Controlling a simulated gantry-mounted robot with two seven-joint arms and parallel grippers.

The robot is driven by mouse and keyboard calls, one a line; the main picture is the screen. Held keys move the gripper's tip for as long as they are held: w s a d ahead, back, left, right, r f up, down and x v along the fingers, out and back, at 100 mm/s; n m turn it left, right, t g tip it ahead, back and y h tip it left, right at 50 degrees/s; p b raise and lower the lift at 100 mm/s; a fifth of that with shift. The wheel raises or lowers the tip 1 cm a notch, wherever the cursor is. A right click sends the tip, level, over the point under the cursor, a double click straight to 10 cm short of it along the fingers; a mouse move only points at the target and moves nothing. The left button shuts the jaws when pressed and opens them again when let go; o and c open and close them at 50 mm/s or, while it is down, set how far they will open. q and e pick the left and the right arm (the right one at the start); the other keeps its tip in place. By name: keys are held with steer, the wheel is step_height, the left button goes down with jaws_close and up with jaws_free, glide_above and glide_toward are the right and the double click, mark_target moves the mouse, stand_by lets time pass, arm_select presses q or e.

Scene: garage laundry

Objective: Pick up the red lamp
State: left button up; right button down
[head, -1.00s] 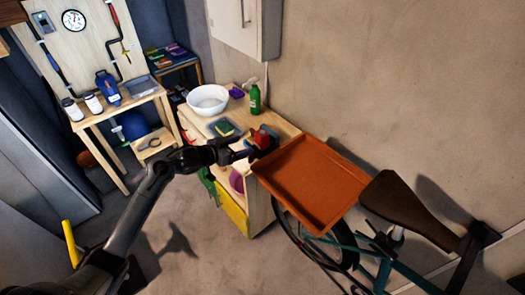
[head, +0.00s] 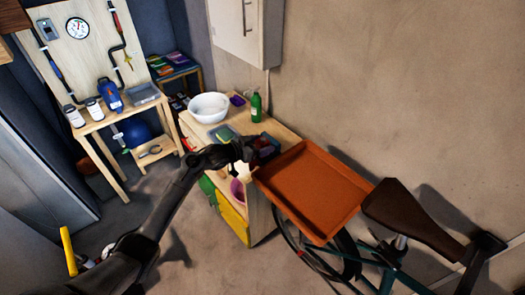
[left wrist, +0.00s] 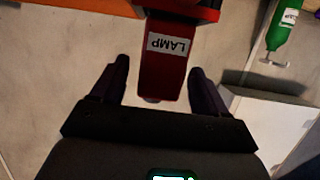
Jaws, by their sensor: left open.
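The red lamp (left wrist: 163,82) carries a white label reading LAMP, upside down in the left wrist view. My left gripper (left wrist: 158,68) is open, with one dark finger on each side of the lamp's narrow end. A gap shows between the lamp and each finger. I cannot tell how deep the lamp sits between them. In the head view my left gripper (head: 262,150) is at the right end of the wooden cabinet top, beside the orange tray, and hides most of the lamp. My right gripper is not in view.
An orange tray (head: 312,190) stands close right of the gripper, above a bicycle (head: 415,215). A white bowl (head: 209,107), a green bottle (head: 256,106) and a sponge (head: 224,133) are on the cabinet. A wall cabinet (head: 243,30) hangs above. Floor in front is clear.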

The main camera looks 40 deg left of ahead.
arm_select(q)
steer(key=shift+w+d+f, duration=0.15)
steer(key=shift+w+f, duration=0.05)
steer(key=shift+w, duration=0.3)
steer(key=c, duration=1.1)
steer(key=shift+r, duration=0.1)
